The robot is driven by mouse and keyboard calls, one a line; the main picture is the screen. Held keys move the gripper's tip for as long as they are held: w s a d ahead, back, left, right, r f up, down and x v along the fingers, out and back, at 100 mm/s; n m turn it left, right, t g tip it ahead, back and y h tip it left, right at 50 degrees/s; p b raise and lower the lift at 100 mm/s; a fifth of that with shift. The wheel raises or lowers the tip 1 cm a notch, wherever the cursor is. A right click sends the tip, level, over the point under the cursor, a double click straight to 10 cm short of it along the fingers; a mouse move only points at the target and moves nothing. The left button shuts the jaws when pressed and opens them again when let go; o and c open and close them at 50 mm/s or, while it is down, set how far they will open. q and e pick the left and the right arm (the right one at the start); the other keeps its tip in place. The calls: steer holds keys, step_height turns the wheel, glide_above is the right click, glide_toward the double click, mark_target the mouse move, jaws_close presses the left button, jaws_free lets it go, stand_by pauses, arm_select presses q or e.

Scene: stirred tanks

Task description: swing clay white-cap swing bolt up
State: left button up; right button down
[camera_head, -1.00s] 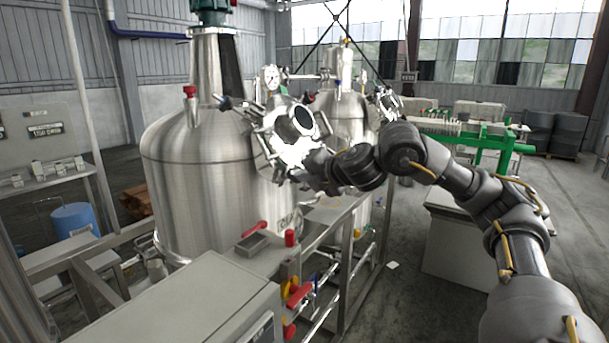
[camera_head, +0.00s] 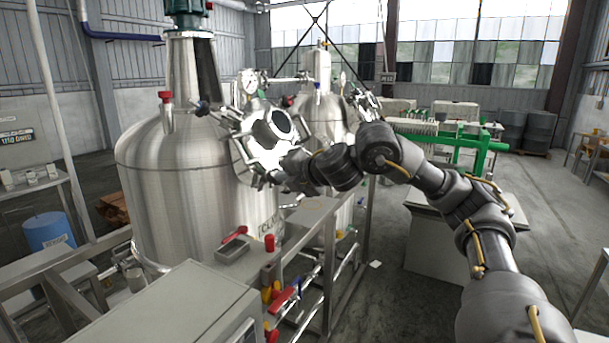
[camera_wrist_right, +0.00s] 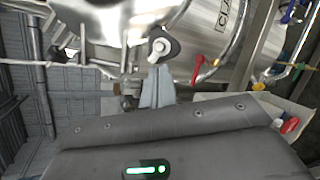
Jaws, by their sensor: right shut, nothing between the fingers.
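The clay tank (camera_head: 185,190) is a large brushed-steel vessel with a dark "CLAY" label; part of it also shows in the wrist view (camera_wrist_right: 195,42). Its round steel manway (camera_head: 265,140) has several swing bolts around the rim. In the wrist view a swing bolt with a pale round cap (camera_wrist_right: 160,46) shows at the manway's lower edge, with a dark piece around it. My right gripper (camera_wrist_right: 157,75) is shut and empty, its fingertips right at this bolt's cap; I cannot tell whether they touch. In the head view my right gripper (camera_head: 277,177) is small and partly hidden beside the manway's lower rim.
A pressure gauge (camera_head: 249,82) stands above the manway. A second steel tank (camera_head: 325,115) is behind. Open floor lies to the right.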

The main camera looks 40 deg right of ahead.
steer(key=a+v, duration=0.1)
steer(key=v, duration=1)
steer(key=shift+a+f, duration=0.15)
steer(key=shift+a, duration=0.05)
steer(key=shift+w, duration=0.1)
